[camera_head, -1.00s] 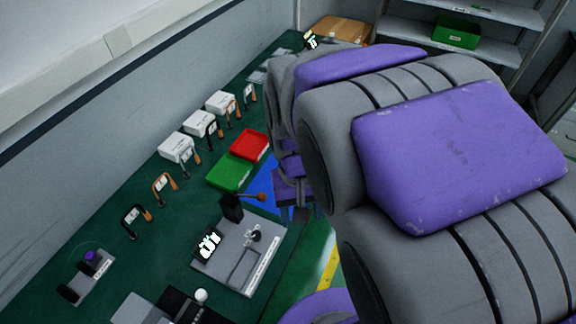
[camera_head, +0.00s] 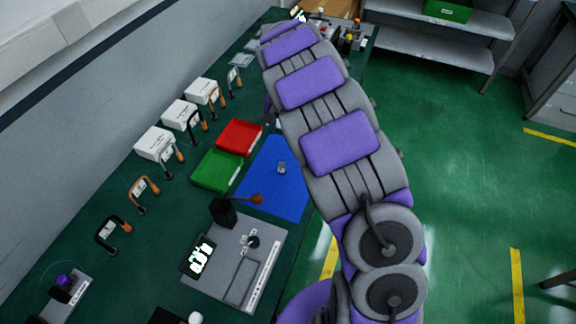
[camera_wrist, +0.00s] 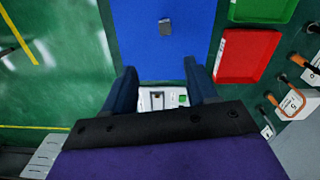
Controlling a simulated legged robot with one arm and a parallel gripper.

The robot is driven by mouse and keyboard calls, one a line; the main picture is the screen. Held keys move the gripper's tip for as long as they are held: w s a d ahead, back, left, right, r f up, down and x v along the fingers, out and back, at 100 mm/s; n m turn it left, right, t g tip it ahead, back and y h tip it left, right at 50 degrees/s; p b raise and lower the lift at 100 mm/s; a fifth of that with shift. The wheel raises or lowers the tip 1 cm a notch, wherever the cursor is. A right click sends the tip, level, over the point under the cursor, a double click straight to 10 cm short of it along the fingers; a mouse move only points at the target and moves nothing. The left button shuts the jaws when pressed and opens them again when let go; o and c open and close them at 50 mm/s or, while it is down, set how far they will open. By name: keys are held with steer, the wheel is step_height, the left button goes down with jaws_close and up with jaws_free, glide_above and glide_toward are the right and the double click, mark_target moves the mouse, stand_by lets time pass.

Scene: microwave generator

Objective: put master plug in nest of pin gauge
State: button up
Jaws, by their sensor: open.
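My gripper (camera_wrist: 159,68) is open in the wrist view, its two dark blue fingers apart with nothing held between them. In the head view it is mostly hidden behind my arm. A small grey part (camera_head: 281,168) lies on the blue mat (camera_head: 262,190); it also shows in the wrist view (camera_wrist: 165,27), beyond the fingertips. I cannot tell whether it is the master plug. A grey gauge fixture (camera_head: 225,285) with a lit black display (camera_head: 198,257) and a small round post stands nearer. A second fixture with a purple knob (camera_head: 63,281) is at lower left. I cannot tell which holds the nest.
A red tray (camera_head: 239,137) and green tray (camera_head: 216,170) lie beside the mat. White boxes (camera_head: 156,143) and several micrometers (camera_head: 143,191) line the wall side. A white item (camera_wrist: 162,98) shows between the finger bases. Open floor is right of the bench.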

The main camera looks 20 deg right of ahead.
steer(key=w+f, duration=0.1)
steer(key=f, duration=0.1)
steer(key=b, duration=0.2)
glide_toward(281, 164)
steer(key=f, duration=0.3)
steer(key=d+f, duration=0.1)
steer(key=f, duration=0.1)
steer(key=shift+w+d, duration=0.15)
steer(key=shift+w, duration=0.2)
steer(key=f, duration=0.2)
steer(key=f+b, duration=0.1)
steer(key=s+a+f, duration=0.1)
steer(key=f, duration=0.1)
steer(key=shift+f+b, duration=0.3)
steer(key=shift+b, duration=0.1)
steer(key=shift+r, duration=0.1)
steer(key=shift+c, duration=0.4)
jaws_close()
